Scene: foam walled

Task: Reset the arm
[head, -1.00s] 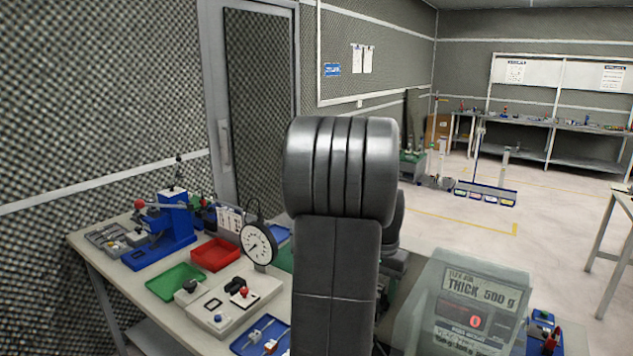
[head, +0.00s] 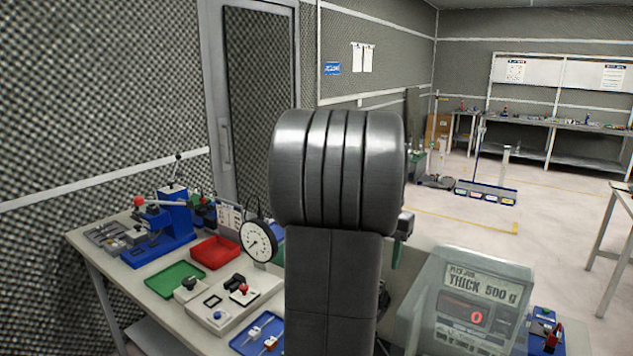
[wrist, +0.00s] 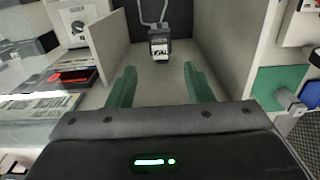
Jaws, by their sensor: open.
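My gripper (wrist: 160,86) shows in the wrist view as two green fingers spread well apart. It is open, with nothing between the fingertips. In the head view my dark arm fills the middle and hides most of the gripper. Only a small green part shows at the arm's right side. In the wrist view a small dark device (wrist: 160,49) with a white label and a cable is beyond the fingers, between two pale upright walls, apart from the fingers.
The workbench (head: 130,283) holds a red tray (head: 214,254), a green tray (head: 175,280), a dial gauge (head: 258,241), a blue fixture (head: 172,222) and a scale-like display unit (head: 468,300). A green surface (wrist: 280,80) is right of the gripper. Open floor (head: 560,215) lies at right.

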